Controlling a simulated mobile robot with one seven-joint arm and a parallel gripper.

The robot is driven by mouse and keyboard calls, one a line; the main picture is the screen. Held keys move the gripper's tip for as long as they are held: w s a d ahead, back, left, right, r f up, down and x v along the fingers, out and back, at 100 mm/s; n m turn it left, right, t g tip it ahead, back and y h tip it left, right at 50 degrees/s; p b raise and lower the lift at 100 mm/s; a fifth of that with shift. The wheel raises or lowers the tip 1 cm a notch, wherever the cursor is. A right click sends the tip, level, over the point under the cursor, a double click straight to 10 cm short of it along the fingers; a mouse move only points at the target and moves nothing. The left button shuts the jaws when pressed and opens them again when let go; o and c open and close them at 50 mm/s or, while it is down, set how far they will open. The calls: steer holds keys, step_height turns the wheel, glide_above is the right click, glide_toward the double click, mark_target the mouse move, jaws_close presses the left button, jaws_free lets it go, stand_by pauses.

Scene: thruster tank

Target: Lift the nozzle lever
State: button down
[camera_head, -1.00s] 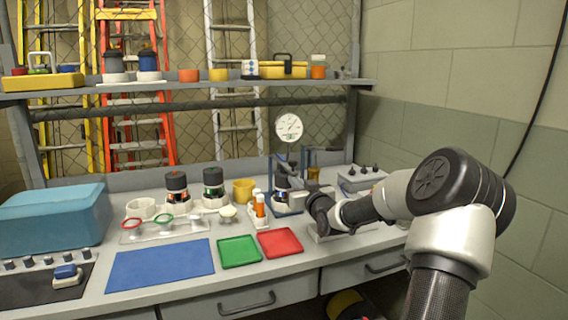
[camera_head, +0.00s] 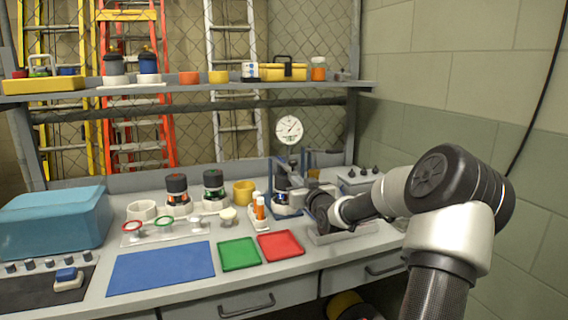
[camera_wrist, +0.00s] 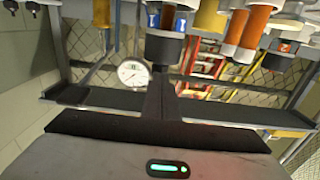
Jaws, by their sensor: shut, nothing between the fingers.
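A test stand with a blue frame (camera_head: 273,186) stands on the bench at centre right, with a white dial gauge (camera_head: 289,129) above it. The gauge also shows in the wrist view (camera_wrist: 133,73), which is upside down. My gripper (camera_head: 290,195) is at the stand, close to its dark central part. In the wrist view its dark fingers (camera_wrist: 160,90) are together with nothing between them, and a dark cylinder (camera_wrist: 164,48) appears near their tips. I cannot tell whether they touch it. I cannot make out the nozzle lever clearly; my wrist covers part of the stand.
Orange-and-white tubes (camera_head: 260,208) stand in a rack just left of the stand. A yellow cup (camera_head: 243,192) is behind it. Red (camera_head: 281,245) and green (camera_head: 239,253) trays lie in front. A shelf (camera_head: 200,87) runs above the bench.

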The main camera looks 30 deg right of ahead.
mark_target(293, 160)
step_height(293, 160, up, 3)
steer(key=shift+w+p, duration=0.1)
steer(key=shift+p, duration=0.4)
steer(key=shift+w+d+r+p, duration=0.1)
steer(key=shift+w+r+p, duration=0.15)
steer(key=shift+r+p, duration=0.4)
steer(key=shift+w+r+p, duration=0.2)
steer(key=shift+r+p, duration=0.15)
steer(key=shift+r, duration=0.6)
steer(key=shift+w+d+r+p, duration=0.1)
steer(key=shift+w+r+p, duration=0.15)
steer(key=shift+r+p, duration=0.4)
steer(key=r, duration=0.1)
steer(key=w+r+p, duration=0.1)
steer(key=r, duration=0.1)
steer(key=shift+w+d+p, duration=0.15)
steer(key=shift+w+p, duration=0.1)
steer(key=shift+p, duration=0.05)
steer(key=w+d+r+p, duration=0.1)
steer(key=w+r+p, duration=0.3)
steer(key=w+p, duration=0.3)
steer(key=w+d+r+p, duration=0.2)
steer(key=w+r+p, duration=0.2)
steer(key=w+p, duration=0.3)
steer(key=shift+d, duration=0.2)
